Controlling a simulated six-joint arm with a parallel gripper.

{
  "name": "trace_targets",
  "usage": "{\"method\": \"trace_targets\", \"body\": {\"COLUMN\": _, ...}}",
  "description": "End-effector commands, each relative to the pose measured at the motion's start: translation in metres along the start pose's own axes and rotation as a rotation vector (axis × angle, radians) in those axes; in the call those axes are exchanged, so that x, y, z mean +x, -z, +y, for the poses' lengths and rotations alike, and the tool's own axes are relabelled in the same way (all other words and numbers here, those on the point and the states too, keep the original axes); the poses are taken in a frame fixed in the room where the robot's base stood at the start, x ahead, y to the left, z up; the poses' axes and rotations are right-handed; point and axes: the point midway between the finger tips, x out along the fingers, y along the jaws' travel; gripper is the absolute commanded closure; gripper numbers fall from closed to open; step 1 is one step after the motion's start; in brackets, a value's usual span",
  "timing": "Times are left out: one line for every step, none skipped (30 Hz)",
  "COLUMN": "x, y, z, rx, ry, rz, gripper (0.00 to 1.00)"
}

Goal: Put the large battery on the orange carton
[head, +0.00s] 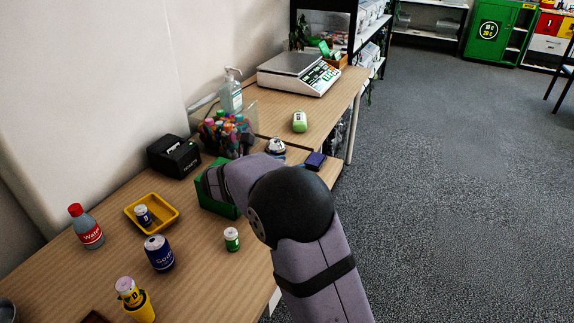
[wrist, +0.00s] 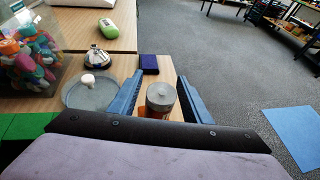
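An upright cylinder with a grey top and orange-brown side (wrist: 160,100), which looks like the large battery, stands on the table in the wrist view. My gripper (wrist: 160,98) is open, with its blue fingers on either side of this cylinder and a visible gap at each side. In the head view, my arm hides the gripper and the cylinder. I cannot make out an orange carton for sure in either view. A green box (head: 212,197), partly behind my arm, shows in the head view.
Near the arm are a green-and-white jar (head: 232,239), a blue soda can (head: 160,254), a yellow tray (head: 172,225) with a small item, a water bottle (head: 87,230) and a yellow bottle-like item (head: 138,303). A purple block (wrist: 149,64) lies beyond the fingers. The table's right edge is close.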

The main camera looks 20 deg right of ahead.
Motion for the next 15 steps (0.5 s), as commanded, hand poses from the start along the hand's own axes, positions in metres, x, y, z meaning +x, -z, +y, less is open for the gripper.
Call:
{"method": "trace_targets", "body": {"x": 0.000, "y": 0.000, "z": 0.000, "rx": 0.000, "ry": 0.000, "rz": 0.000, "gripper": 0.56}}
{"method": "trace_targets", "body": {"x": 0.000, "y": -0.001, "z": 0.000, "rx": 0.000, "ry": 0.000, "rz": 0.000, "gripper": 0.56}}
{"method": "trace_targets", "body": {"x": -0.001, "y": -0.002, "z": 0.000, "rx": 0.000, "ry": 0.000, "rz": 0.000, "gripper": 0.56}}
{"method": "trace_targets", "body": {"x": -0.001, "y": -0.003, "z": 0.000, "rx": 0.001, "ry": 0.000, "rz": 0.000, "gripper": 0.56}}
{"method": "trace_targets", "body": {"x": -0.002, "y": -0.004, "z": 0.000, "rx": 0.001, "ry": 0.000, "rz": 0.000, "gripper": 0.56}}
{"method": "trace_targets", "body": {"x": -0.004, "y": -0.004, "z": 0.000, "rx": 0.000, "ry": -0.001, "rz": 0.000, "gripper": 0.56}}
{"method": "trace_targets", "body": {"x": -0.006, "y": -0.004, "z": 0.001, "rx": 0.000, "ry": -0.001, "rz": 0.000, "gripper": 0.56}}
{"method": "trace_targets", "body": {"x": -0.009, "y": -0.004, "z": 0.001, "rx": 0.000, "ry": -0.001, "rz": 0.000, "gripper": 0.56}}
{"method": "trace_targets", "body": {"x": -0.013, "y": -0.004, "z": 0.001, "rx": 0.000, "ry": -0.001, "rz": 0.000, "gripper": 0.56}}
{"method": "trace_targets", "body": {"x": -0.017, "y": -0.004, "z": 0.001, "rx": -0.001, "ry": -0.002, "rz": -0.001, "gripper": 0.56}}
{"method": "trace_targets", "body": {"x": -0.022, "y": -0.004, "z": 0.001, "rx": -0.001, "ry": -0.003, "rz": -0.001, "gripper": 0.56}}
{"method": "trace_targets", "body": {"x": -0.028, "y": -0.004, "z": 0.001, "rx": -0.001, "ry": -0.004, "rz": -0.001, "gripper": 0.56}}
{"method": "trace_targets", "body": {"x": -0.033, "y": -0.004, "z": 0.001, "rx": -0.001, "ry": -0.003, "rz": -0.001, "gripper": 0.56}}
{"method": "trace_targets", "body": {"x": -0.038, "y": -0.004, "z": 0.001, "rx": -0.001, "ry": -0.004, "rz": 0.000, "gripper": 0.56}}
{"method": "trace_targets", "body": {"x": -0.046, "y": -0.004, "z": 0.002, "rx": 0.000, "ry": -0.005, "rz": -0.001, "gripper": 0.56}}
